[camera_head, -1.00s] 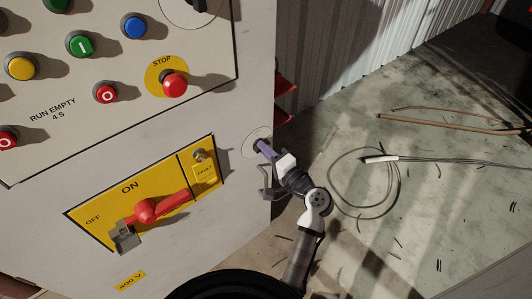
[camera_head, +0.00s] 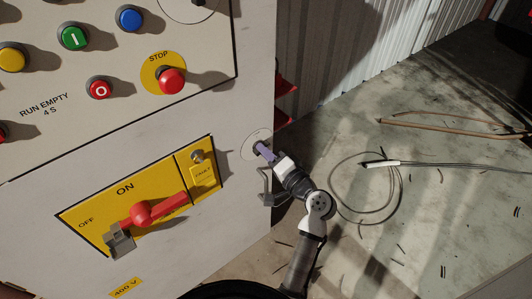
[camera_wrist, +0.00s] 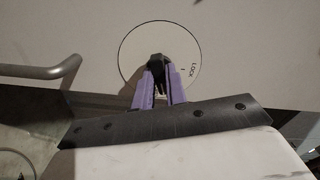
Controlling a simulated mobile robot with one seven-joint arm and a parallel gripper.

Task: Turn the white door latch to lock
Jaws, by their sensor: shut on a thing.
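The door latch is a round white plate (camera_wrist: 133,48) with a dark knob (camera_wrist: 157,62) at its middle. The plate carries the word LOCK and a short tick right of the knob in the wrist view. My gripper (camera_wrist: 159,76) has its two purple fingers shut on the knob. Between the fingers only the knob's top end shows, so its turn angle is hard to tell. In the head view the plate (camera_head: 251,141) is at the cabinet's right edge, with my gripper (camera_head: 265,152) against it, hiding the knob.
A grey bar handle (camera_wrist: 68,70) stands left of the latch in the wrist view, close to my gripper. The cabinet (camera_head: 200,110) bears buttons and a red ON/OFF lever (camera_head: 158,210). Cable loops (camera_head: 372,205) and scraps lie on the floor at right.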

